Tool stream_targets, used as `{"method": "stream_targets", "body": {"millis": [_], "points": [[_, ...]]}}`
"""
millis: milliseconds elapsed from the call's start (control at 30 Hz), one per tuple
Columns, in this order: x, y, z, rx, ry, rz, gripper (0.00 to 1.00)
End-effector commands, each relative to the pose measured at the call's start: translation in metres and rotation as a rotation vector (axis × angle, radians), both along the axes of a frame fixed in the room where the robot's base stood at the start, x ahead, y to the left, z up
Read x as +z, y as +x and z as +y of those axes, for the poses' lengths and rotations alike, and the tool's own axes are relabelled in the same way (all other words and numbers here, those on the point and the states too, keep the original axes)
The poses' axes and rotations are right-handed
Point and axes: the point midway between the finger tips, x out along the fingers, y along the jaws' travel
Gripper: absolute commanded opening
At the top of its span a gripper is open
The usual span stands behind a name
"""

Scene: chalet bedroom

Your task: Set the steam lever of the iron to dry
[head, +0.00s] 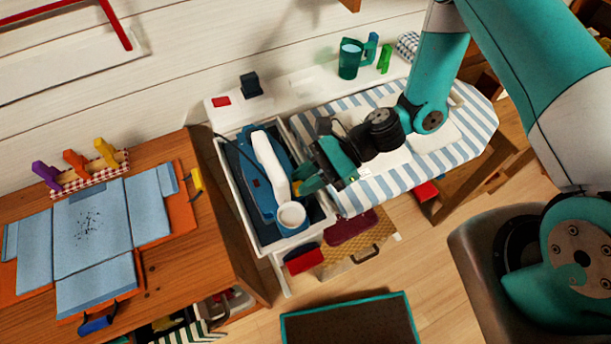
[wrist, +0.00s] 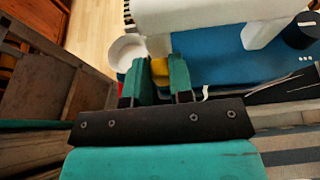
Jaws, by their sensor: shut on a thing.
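The iron (head: 262,185) is blue with a thick white handle (head: 268,160) and a round white part at its near end. It lies in a white-rimmed tray (head: 235,207). In the wrist view its blue body (wrist: 225,55) fills the upper right. My gripper (head: 303,181) is at the iron's right side, near the round white part. Its teal fingers (wrist: 161,82) are closed on a small yellow piece (wrist: 159,70), which looks like the steam lever. The fingers hide much of it, and I cannot read its setting.
A striped ironing board (head: 372,192) lies right of the tray, under my arm. A wooden table (head: 205,240) with a folding board of blue panels (head: 92,223) stands left. A green mug (head: 350,60) stands on the back shelf. A dark mat (head: 350,322) lies on the floor.

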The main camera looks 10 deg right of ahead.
Motion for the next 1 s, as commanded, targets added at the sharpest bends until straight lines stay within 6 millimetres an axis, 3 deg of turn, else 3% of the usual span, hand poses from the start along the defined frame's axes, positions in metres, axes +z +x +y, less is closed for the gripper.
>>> {"method": "stream_targets", "body": {"millis": [267,300,367,800,1000], "points": [[0.001,0.0,0.0,0.001,0.004,-0.002,0.0],[0.001,0.0,0.0,0.001,0.003,-0.001,0.23],[0.001,0.0,0.0,0.001,0.003,-0.001,0.32],[0.001,0.001,-0.002,-0.001,0.001,-0.001,0.32],[0.009,0.009,-0.026,-0.005,0.001,-0.004,0.32]]}}
